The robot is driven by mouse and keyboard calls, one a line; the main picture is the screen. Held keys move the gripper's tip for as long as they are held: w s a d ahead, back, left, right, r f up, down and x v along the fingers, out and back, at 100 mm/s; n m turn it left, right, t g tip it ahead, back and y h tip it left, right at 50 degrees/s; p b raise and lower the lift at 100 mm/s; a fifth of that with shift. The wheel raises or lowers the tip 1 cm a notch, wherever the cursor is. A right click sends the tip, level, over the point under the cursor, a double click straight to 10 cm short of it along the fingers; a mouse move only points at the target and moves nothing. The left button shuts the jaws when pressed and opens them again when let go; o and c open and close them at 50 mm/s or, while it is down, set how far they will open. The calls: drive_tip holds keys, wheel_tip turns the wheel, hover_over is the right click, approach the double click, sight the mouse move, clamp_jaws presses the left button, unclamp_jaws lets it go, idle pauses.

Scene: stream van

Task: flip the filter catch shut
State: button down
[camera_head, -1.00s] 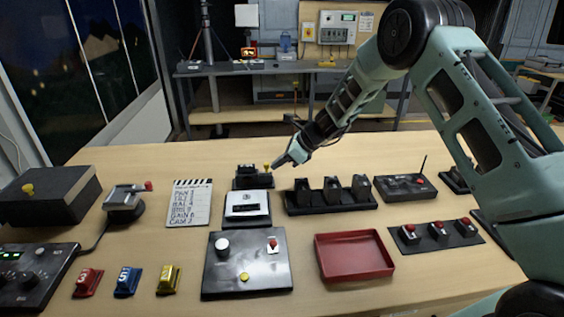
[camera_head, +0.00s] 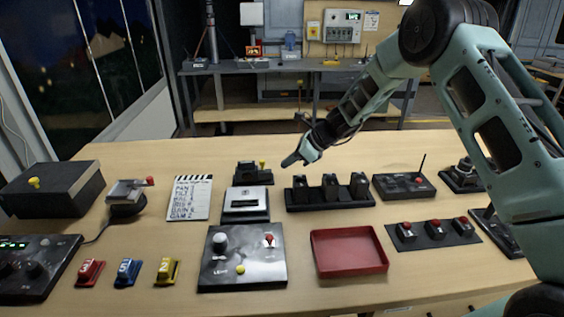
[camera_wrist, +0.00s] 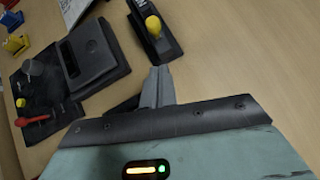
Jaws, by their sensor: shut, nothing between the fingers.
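The filter catch seems to be the small black fixture (camera_head: 253,174) with a yellow-tipped lever, behind the silver-topped box; no label on it is readable. It also shows in the wrist view as a black base with a yellow knob (camera_wrist: 153,25), at the top centre. The knob stands up at the right end of the fixture in the head view. My gripper (camera_head: 289,161) is shut and empty, just right of the knob and apart from it.
The silver-topped box (camera_head: 245,203) stands in front of the fixture. A black panel (camera_head: 243,270) with a red lever lies nearer. A black rack with several upright blocks (camera_head: 330,196) is to the right, a red tray (camera_head: 348,262) in front of it. Bare table lies behind my gripper.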

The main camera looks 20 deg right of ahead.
drive_tip(key=b+v, duration=0.1)
drive_tip(key=v, duration=0.8)
drive_tip(key=shift+r, duration=0.15)
drive_tip(key=shift+w, duration=0.1)
